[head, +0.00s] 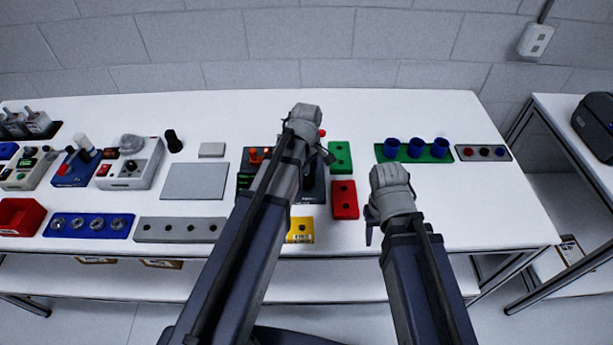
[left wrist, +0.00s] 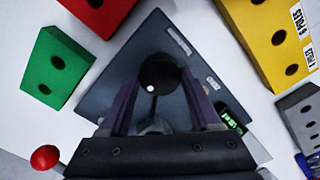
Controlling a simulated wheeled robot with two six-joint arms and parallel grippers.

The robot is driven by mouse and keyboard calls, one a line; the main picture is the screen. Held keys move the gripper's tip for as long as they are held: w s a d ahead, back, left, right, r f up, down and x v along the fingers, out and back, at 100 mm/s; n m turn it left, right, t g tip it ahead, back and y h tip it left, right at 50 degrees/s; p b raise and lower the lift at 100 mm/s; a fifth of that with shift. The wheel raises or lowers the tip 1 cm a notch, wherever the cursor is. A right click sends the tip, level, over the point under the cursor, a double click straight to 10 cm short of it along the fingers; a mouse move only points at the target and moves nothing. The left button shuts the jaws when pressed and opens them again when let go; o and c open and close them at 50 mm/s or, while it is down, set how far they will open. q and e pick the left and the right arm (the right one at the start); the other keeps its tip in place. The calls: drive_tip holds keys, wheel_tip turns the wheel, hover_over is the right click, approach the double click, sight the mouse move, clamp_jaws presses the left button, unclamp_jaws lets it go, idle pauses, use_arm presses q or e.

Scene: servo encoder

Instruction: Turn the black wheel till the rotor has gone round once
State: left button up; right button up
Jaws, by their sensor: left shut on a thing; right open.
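In the left wrist view the black wheel (left wrist: 160,70), with a small white dot on it, stands on a dark blue-grey plate (left wrist: 120,65). My left gripper (left wrist: 158,92) has a finger on each side of the wheel and is shut on it. In the head view my left gripper (head: 325,158) is over the dark device (head: 313,190), and my arm and wrist hide the wheel. A small green display (left wrist: 232,115) shows at the plate's edge. I cannot make out the rotor. My right gripper (head: 371,226) is open and empty, right of the red block.
A green block (head: 340,157), a red block (head: 344,199) and a yellow block (head: 300,230) stand close around the device. A red ball knob (left wrist: 45,157) is near my left gripper. Blue cups stand on a green tray (head: 440,155) to the right. The table's front right is clear.

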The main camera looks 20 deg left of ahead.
use_arm(q)
drive_tip(key=shift+c, duration=0.6)
drive_tip(key=shift+m, duration=0.4)
drive_tip(key=m, duration=1.5)
drive_tip(key=shift+m, duration=2.8)
